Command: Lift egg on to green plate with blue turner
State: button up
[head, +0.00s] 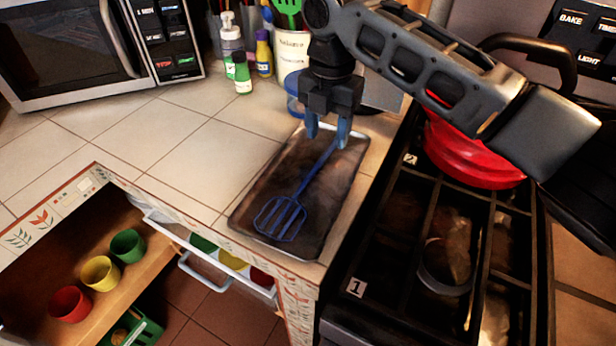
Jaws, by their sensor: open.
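The blue turner (281,217) lies on a dark, worn tray (256,188) on the tiled counter. Its slotted head points toward the front and its handle runs back to the right. My gripper (328,141) is open and points down, with its blue fingers over the handle's far end. I cannot tell whether a finger touches the handle. I cannot make out an egg. A green item (203,243) shows partly in the open drawer below the counter; I cannot tell whether it is a plate.
A red pot (470,150) stands on the stove at the right, partly behind my arm. A utensil holder (291,57) and bottles (242,74) stand behind the tray. A microwave (95,45) is at back left. Green, yellow and red cups (100,273) sit lower left. The counter's left is clear.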

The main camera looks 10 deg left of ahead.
aim_at(326, 154)
jog(key=shift+f, duration=2)
jog(key=shift+c, duration=0.3)
grip_shut()
